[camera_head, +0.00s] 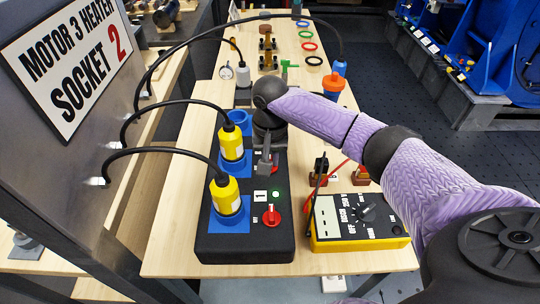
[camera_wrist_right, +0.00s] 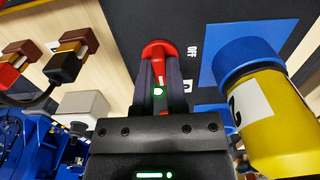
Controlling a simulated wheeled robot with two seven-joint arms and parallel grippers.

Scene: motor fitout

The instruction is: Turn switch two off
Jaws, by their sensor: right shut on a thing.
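The black socket box (camera_head: 245,245) stands on the wooden table with yellow plugs in its blue sockets. My right gripper (camera_head: 264,165) reaches down over the box beside the second yellow plug (camera_head: 231,140) and hides most of switch two in the head view. In the right wrist view, my right gripper (camera_wrist_right: 159,75) is shut on the red knob of switch two (camera_wrist_right: 158,48). An "OFF" mark is beside the knob, and a lit green lamp (camera_wrist_right: 158,91) shows between the fingers. Switch one (camera_head: 271,215) is red, with a lit green lamp above it. My left gripper is out of view.
A yellow meter (camera_head: 355,225) stands right of the box, near red-brown terminals (camera_head: 361,176). The nearer yellow plug (camera_head: 225,195) has a black cable to the grey panel at left. Coloured rings (camera_head: 308,46) and an orange-blue plug (camera_head: 334,86) are farther back.

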